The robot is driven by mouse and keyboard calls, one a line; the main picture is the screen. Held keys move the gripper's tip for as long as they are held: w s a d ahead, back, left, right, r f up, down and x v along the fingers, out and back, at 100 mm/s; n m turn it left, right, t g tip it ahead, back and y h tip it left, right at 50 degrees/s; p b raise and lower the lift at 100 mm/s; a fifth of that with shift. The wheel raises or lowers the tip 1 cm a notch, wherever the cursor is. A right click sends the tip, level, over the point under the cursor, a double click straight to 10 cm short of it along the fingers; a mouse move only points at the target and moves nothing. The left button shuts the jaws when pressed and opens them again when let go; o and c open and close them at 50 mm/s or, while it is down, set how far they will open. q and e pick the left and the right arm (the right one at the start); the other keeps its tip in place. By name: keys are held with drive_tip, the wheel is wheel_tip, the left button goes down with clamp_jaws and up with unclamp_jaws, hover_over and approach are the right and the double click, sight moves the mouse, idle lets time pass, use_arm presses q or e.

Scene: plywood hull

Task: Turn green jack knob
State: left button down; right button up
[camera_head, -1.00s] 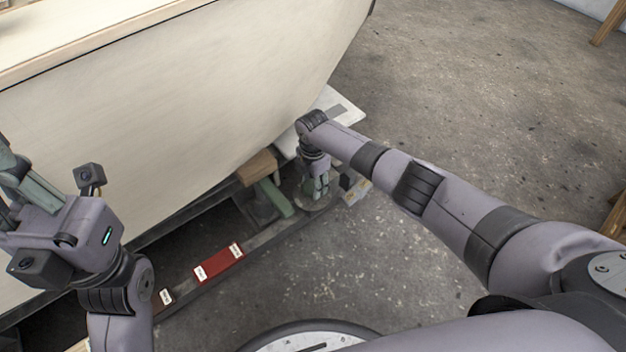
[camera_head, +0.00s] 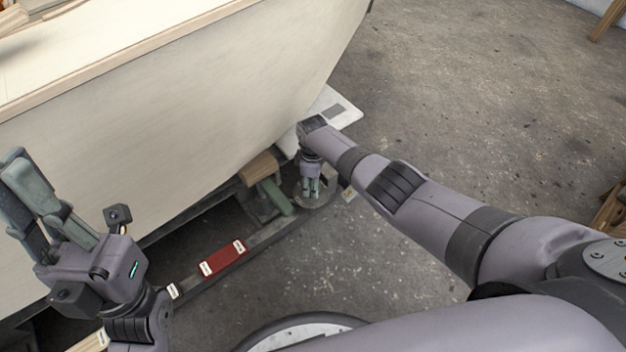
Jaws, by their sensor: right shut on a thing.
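The green jack (camera_head: 275,195) stands under the hull's lower edge, with a wooden block (camera_head: 260,166) above it. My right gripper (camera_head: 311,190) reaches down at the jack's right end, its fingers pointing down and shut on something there. The knob itself is hidden by the fingers, so I cannot make out its shape.
The pale plywood hull (camera_head: 190,120) fills the upper left. A dark rail with a red label plate (camera_head: 222,258) runs along the floor below it. A white board (camera_head: 338,108) lies beyond the right wrist.

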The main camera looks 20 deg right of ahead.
drive_tip(key=m, duration=0.4)
drive_tip(key=shift+s+a+m+p, duration=0.1)
drive_tip(key=shift+m+p, duration=0.3)
idle(0.4)
drive_tip(key=o, duration=1.2)
drive_tip(key=shift+c, duration=0.2)
